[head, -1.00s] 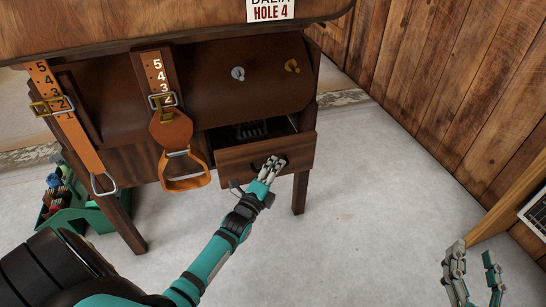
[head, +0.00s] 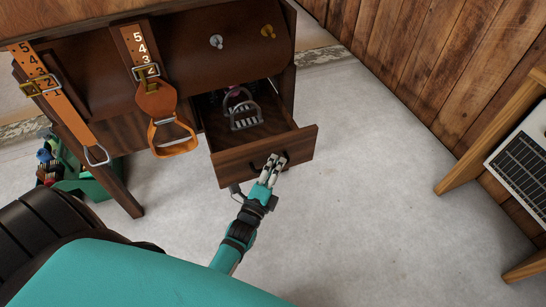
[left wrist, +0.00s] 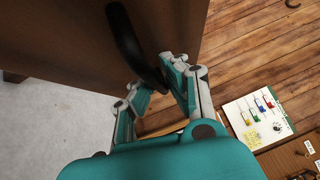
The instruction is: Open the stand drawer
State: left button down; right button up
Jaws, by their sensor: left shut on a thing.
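The stand drawer (head: 240,161) is pulled well out of the dark wooden stand (head: 90,90), and its inside shows. A metal stirrup-like piece (head: 243,112) and a purple thing (head: 235,92) lie toward its back. My left gripper (head: 271,168) is at the drawer front, shut on the dark curved handle (head: 283,160). In the left wrist view the handle (left wrist: 125,35) runs down between the fingers (left wrist: 157,85). My right gripper is out of the head view.
Two orange straps with buckles hang on the stand; one bears a stirrup (head: 173,138) left of the drawer. A green bin (head: 95,184) stands at the lower left. A wooden table (head: 500,150) is at the right. The concrete floor (head: 370,190) between is clear.

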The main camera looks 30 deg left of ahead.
pick_arm(q)
jog(key=shift+s+d+f, duration=0.2)
jog(key=shift+s+f, duration=0.1)
jog(key=c, duration=1.4)
grip_release()
jog(key=shift+r, duration=0.15)
jog(key=s, duration=0.5)
jog(key=s+f, duration=0.1)
jog(key=s, duration=0.1)
jog(key=shift+s+d, duration=0.15)
jog(key=shift+d, duration=0.1)
